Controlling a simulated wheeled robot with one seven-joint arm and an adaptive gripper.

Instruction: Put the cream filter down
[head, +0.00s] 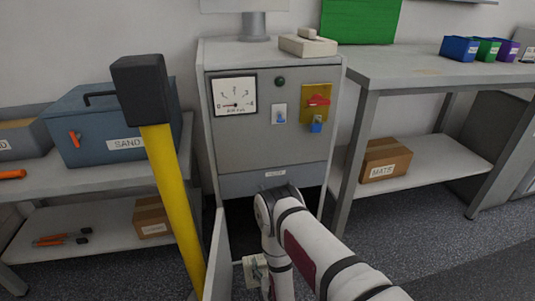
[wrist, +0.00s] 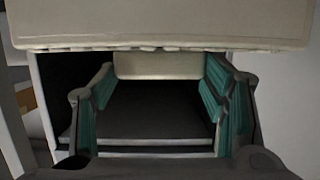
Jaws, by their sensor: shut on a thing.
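In the wrist view, my gripper (wrist: 158,68) is shut, its teal-padded fingers on either side of a small cream block. This block looks like the handle of the cream filter (wrist: 160,25), whose wide slab fills the top of that view. The filter is held in front of a dark opening with pale edges. In the head view my arm bends down before the cabinet's lower opening, and my fingers cannot be made out there.
The grey cabinet (head: 268,150) bears a gauge and a red switch. Another cream block (head: 307,44) lies on its top. A yellow post (head: 172,205) with a black head stands at front left. Benches flank the cabinet; the right bench top (head: 410,66) is mostly clear.

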